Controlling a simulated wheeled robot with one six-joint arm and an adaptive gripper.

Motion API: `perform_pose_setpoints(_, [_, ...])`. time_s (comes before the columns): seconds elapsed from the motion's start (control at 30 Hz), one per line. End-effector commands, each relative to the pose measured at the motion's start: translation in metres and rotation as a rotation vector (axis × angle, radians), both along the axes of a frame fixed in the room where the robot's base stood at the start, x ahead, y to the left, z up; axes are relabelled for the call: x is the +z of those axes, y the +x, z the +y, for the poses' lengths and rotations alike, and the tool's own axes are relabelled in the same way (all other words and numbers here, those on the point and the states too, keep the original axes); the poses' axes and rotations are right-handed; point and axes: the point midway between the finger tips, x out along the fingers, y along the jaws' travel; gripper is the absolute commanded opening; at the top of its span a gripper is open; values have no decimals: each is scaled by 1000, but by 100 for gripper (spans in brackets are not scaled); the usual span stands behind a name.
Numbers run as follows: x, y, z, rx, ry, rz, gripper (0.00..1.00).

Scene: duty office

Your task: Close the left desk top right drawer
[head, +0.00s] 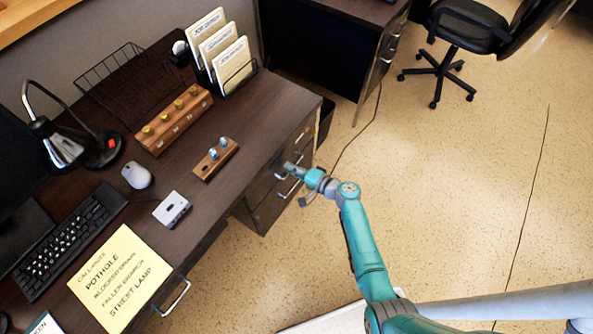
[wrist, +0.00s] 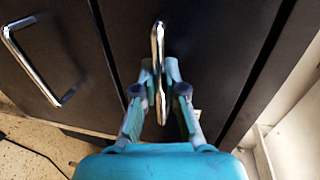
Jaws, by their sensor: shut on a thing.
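The left desk (head: 225,200) has a dark top and a stack of drawers (head: 268,203) with metal handles at its right end. My gripper (head: 290,172) is at the front of this stack, low beside the desk. In the wrist view my gripper (wrist: 158,90) is shut on a shiny metal drawer handle (wrist: 158,42), with one finger on each side of it. The dark drawer front (wrist: 205,45) lies just beyond. I cannot tell how far this drawer stands out, and my gripper partly hides the stack in the head view.
Another drawer handle (wrist: 40,68) shows at the left of the wrist view. A wide handle (head: 175,298) is at the desk's front edge. A pen block (head: 215,160) and mouse (head: 136,175) sit on top. An office chair (head: 450,65) stands at upper right. Floor (head: 470,190) at right is clear.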

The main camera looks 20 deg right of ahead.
Motion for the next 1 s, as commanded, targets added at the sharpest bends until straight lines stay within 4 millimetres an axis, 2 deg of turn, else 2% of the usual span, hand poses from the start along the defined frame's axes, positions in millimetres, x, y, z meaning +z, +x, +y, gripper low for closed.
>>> perform_pose_setpoints(0.13, [1,2,1,1,-3,-2,0])
perform_pose_setpoints(0.17, [1,2,1,1,-3,-2,15])
perform_pose_setpoints(0.2, [1,2,1,1,-3,-2,25])
perform_pose_setpoints(0.27, [1,2,1,1,-2,-2,36])
perform_pose_setpoints(0.67, [2,-3,-3,0,-1,-2,36])
perform_pose_setpoints(0.77, [4,-13,-11,-2,-1,-2,36])
perform_pose_setpoints(1.0, [13,-51,-38,-4,-1,-1,36])
